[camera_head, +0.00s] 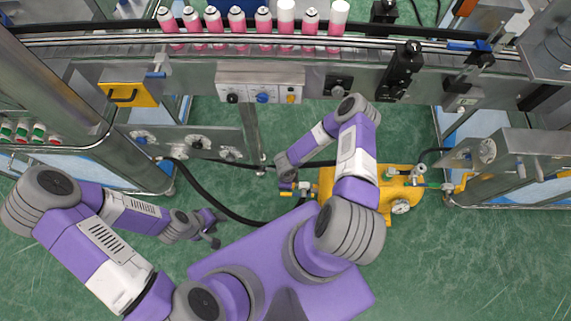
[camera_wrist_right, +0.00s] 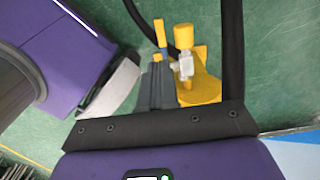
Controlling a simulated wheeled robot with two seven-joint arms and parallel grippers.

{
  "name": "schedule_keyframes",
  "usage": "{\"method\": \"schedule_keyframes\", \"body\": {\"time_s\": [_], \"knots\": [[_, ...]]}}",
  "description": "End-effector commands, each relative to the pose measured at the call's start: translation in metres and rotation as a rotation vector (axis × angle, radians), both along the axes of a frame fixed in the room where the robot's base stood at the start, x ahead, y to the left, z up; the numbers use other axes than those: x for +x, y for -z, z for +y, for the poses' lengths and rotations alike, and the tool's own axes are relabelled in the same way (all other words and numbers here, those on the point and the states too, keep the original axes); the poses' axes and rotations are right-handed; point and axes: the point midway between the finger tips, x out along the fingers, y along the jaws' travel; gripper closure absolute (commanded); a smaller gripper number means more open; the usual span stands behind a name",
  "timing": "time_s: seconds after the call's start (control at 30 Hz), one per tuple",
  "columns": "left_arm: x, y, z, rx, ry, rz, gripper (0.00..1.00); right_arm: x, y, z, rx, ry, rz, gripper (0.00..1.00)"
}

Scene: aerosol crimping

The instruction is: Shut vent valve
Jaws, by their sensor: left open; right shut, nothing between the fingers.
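A yellow unit (camera_head: 405,180) stands on the green floor, partly hidden under my right arm. At its left end is a small valve with a blue and yellow lever (camera_head: 287,188). The right wrist view shows this lever (camera_wrist_right: 160,36) beside a yellow cylinder (camera_wrist_right: 184,37) with a pale fitting. My right gripper (camera_wrist_right: 157,68) is shut and empty, its fingertips close to the lever's lower end; I cannot tell whether they touch. My left gripper (camera_head: 212,228) is open and empty above the floor, left of my purple base.
A black hose (camera_head: 225,208) crosses the floor. A conveyor (camera_head: 130,45) with several pink and white cans runs along the back. A steel machine (camera_head: 520,165) stands at right.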

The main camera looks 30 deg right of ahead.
Motion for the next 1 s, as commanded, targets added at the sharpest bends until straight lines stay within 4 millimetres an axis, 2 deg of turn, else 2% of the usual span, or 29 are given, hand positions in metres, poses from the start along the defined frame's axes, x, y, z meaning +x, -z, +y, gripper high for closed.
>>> {"method": "schedule_keyframes", "body": {"time_s": [0.3,0.5,0.7,1.0], "knots": [[0.000,0.029,0.000,0.000,0.000,0.000,0.57,-0.001,0.070,0.001,0.001,-0.002,0.002,1.00],[0.000,0.044,0.000,0.000,0.000,0.000,0.57,-0.001,0.107,0.001,0.001,-0.005,-0.001,1.00],[0.000,0.053,0.000,0.000,0.000,0.000,0.57,0.000,0.126,0.000,0.001,-0.007,-0.002,1.00],[0.000,0.053,0.000,0.000,0.000,0.000,0.57,0.000,0.129,0.000,0.001,-0.009,-0.003,1.00]]}}
